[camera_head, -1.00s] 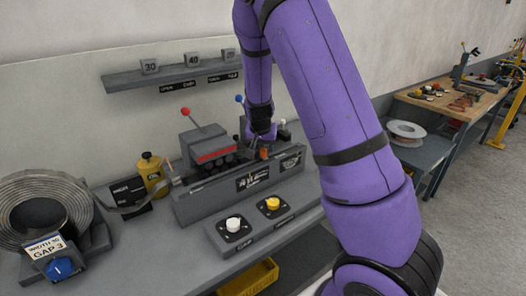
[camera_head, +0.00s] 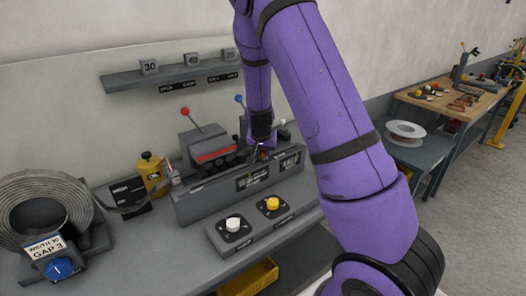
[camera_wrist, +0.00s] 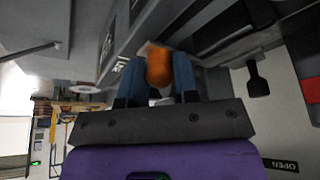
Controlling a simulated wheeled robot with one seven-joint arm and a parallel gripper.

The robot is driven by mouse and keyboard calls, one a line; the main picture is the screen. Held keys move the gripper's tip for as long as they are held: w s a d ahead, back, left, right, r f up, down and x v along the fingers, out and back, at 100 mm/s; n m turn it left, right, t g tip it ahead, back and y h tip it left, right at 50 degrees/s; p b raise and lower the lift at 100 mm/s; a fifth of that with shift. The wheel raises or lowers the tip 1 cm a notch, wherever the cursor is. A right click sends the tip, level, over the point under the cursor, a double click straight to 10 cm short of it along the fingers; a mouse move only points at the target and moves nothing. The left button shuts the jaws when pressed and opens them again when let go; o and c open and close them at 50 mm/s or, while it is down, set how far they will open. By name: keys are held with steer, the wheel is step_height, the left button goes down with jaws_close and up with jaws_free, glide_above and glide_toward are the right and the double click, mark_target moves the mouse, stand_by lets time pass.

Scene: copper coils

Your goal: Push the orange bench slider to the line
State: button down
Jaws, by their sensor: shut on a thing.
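The orange slider (camera_wrist: 159,68) shows as a rounded orange knob between the two blue fingers of my gripper (camera_wrist: 158,80) in the wrist view. My gripper is shut on it. In the head view my gripper (camera_head: 259,150) is at the right part of the grey bench machine (camera_head: 225,196), behind its front panel. There the slider is mostly hidden by the fingers and wrist. I cannot make out the line in either view.
A red-handled lever (camera_head: 188,114) and a blue-knobbed lever (camera_head: 240,100) rise beside the machine. A button box with a white button (camera_head: 233,223) and a yellow button (camera_head: 272,203) sits in front. A metal coil (camera_head: 42,210) and a yellow oil bottle (camera_head: 152,174) stand left.

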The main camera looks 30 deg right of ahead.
steer(key=shift+w+d, duration=0.1)
steer(key=shift+d, duration=2.2)
steer(key=c, duration=0.9)
jaws_free()
steer(key=shift+o, duration=0.2)
steer(key=shift+a, duration=0.1)
